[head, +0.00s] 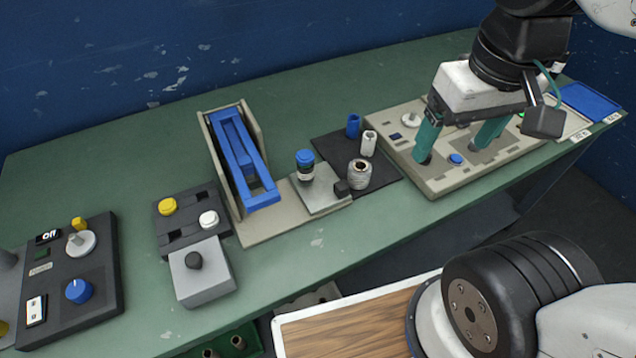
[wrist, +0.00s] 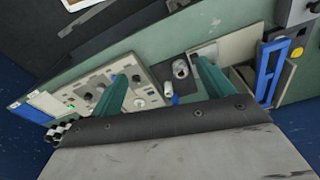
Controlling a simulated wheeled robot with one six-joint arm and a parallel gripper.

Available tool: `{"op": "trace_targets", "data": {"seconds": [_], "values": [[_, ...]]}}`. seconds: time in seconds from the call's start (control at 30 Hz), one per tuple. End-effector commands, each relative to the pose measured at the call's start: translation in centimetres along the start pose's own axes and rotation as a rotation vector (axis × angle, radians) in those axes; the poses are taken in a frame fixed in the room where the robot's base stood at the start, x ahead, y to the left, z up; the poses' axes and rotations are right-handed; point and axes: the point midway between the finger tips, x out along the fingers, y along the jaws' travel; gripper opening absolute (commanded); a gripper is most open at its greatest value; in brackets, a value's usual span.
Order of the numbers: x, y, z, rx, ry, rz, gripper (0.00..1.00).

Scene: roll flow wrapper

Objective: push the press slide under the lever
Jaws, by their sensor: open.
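The press has a beige base (head: 262,226) and a long blue lever (head: 236,150) tilted between upright side plates. The press slide (head: 325,197) is a grey metal plate on the right part of the base, beside the lever and not under it. A blue-topped, dark and white cylinder (head: 305,166) stands on the slide, and a black knob (head: 342,188) is at its right end. My gripper (head: 450,152) is open with teal fingers above the beige control panel, right of the slide. In the wrist view the blue lever (wrist: 265,75) shows right of my fingers; the slide is mostly hidden.
A dark mat (head: 388,182) right of the slide holds a metal ring part (head: 359,174), a white piece (head: 368,144) and a blue piece (head: 353,126). The control panel (head: 455,183) lies below my gripper. Button boxes (head: 190,222) stand left. The green table behind the press is clear.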

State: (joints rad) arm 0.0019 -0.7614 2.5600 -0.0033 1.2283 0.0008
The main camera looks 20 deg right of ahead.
Motion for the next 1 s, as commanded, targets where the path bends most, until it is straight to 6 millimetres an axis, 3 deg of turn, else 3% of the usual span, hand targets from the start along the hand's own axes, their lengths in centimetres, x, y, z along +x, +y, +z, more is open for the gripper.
{"op": "trace_targets", "data": {"seconds": [0.3, 0.5, 0.6, 0.77, 1.0], "values": [[0.0, 0.0, 0.0, 0.000, 0.000, 0.000, 0.77], [1.1, 0.4, -0.3, 0.019, -0.057, 0.002, 0.22], [2.3, 0.7, -1.4, 0.045, -0.131, -0.006, 0.00], [4.8, 0.7, -4.4, 0.156, -0.243, -0.053, 0.00], [9.9, 0.7, -10.2, 0.472, -0.364, -0.121, 0.00]]}}
